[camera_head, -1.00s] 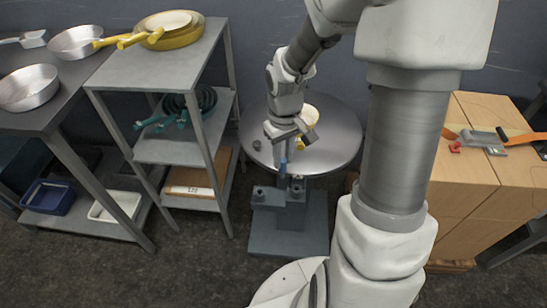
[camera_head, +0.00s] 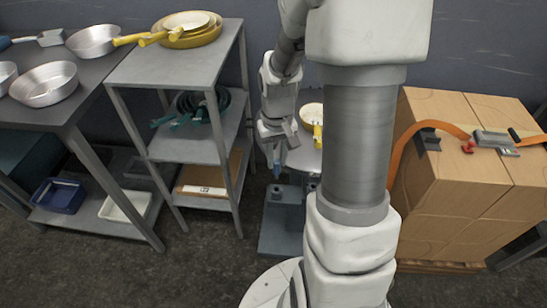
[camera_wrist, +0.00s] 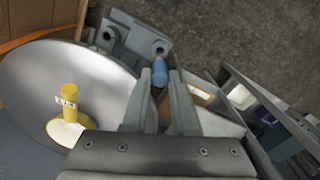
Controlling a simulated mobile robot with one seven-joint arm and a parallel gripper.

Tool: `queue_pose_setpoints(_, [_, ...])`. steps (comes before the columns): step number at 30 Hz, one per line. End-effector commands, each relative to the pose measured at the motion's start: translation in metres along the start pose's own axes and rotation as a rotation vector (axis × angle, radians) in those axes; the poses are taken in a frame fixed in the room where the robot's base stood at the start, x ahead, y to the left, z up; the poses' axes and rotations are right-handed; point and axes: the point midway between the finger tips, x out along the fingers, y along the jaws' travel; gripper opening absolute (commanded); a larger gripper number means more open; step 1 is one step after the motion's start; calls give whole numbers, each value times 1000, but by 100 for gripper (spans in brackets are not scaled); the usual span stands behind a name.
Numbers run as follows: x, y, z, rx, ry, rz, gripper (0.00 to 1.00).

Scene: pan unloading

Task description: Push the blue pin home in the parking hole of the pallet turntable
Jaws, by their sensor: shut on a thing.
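My gripper (camera_head: 274,158) is shut on the blue pin (camera_head: 277,171), which points down from the fingertips. In the wrist view the pin (camera_wrist: 160,72) shows between and beyond the two fingers (camera_wrist: 163,95). Its far end lies close to a dark hole (camera_wrist: 160,49) in the grey bracket (camera_wrist: 133,40); I cannot tell whether it is in the hole. A second hole (camera_wrist: 107,35) lies to the left. The pallet turntable (camera_wrist: 70,80) is a grey disc bearing a yellow-handled pan (camera_wrist: 68,130). In the head view my arm hides much of it.
A grey shelf rack (camera_head: 180,65) with yellow pans (camera_head: 188,30) stands left of my gripper, and teal-handled pans (camera_head: 197,105) lie inside it. A bench with metal pans (camera_head: 45,84) is further left. Stacked cartons (camera_head: 450,170) with an orange strap stand right.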

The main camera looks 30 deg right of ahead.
Motion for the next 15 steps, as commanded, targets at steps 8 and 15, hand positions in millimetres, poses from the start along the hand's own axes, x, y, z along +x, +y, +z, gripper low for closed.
queue_pose_setpoints(8, [10,0,0,0,0,0,0])
queue_pose_setpoints(15, [22,0,0,0,0,0,0])
